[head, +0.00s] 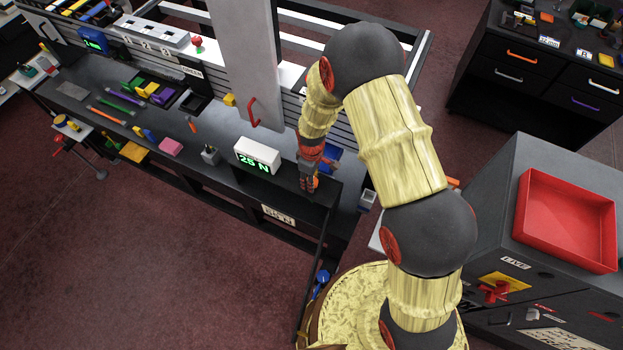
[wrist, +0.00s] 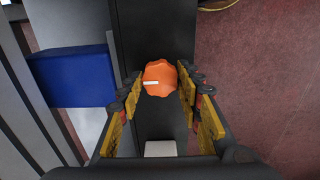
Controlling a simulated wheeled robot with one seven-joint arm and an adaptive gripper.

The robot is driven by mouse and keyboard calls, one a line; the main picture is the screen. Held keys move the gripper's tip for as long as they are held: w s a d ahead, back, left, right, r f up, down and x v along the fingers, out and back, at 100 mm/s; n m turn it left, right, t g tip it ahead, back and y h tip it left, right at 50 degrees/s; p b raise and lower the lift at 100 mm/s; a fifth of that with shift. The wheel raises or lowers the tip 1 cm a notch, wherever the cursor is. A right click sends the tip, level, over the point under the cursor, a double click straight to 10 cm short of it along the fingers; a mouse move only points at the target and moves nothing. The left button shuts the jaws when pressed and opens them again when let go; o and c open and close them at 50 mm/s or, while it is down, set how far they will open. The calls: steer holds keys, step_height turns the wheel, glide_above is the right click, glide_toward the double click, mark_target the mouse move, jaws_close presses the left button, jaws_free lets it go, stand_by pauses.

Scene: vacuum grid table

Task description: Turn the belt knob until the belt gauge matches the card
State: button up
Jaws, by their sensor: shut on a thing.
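The orange scalloped belt knob (wrist: 160,77) sits between my fingertips in the wrist view, its white pointer line toward the left. My gripper (wrist: 161,88) is shut on it, one yellow-padded finger on each side. In the head view my gripper (head: 309,178) is at the right end of the dark bench, and only a bit of the orange knob (head: 315,182) shows. The white belt gauge (head: 258,155) stands to its left and reads 25 N in green. A white card (head: 278,215) is on the bench front below; its print is too small to read surely.
A blue block (wrist: 72,76) lies left of the knob in the wrist view. A tall grey panel with a red handle (head: 254,113) rises behind the gauge. Tools and coloured blocks cover the bench's left part. A grey cabinet with a red tray (head: 566,262) stands at right.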

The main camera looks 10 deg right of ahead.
stand_by(0.3)
steer(key=m+b, duration=0.2)
steer(key=shift+f+m, duration=0.15)
steer(key=shift+m, duration=0.25)
steer(key=m+b, duration=0.1)
steer(key=m, duration=0.1)
steer(key=shift+m+b, duration=0.4)
steer(key=m+b, duration=0.3)
steer(key=m, duration=0.3)
steer(key=m+b, duration=0.2)
steer(key=m, duration=0.4)
steer(key=shift+m, duration=0.4)
steer(key=m+b, duration=0.1)
steer(key=m, duration=0.4)
steer(key=shift+m, duration=0.3)
steer(key=o, duration=1.1)
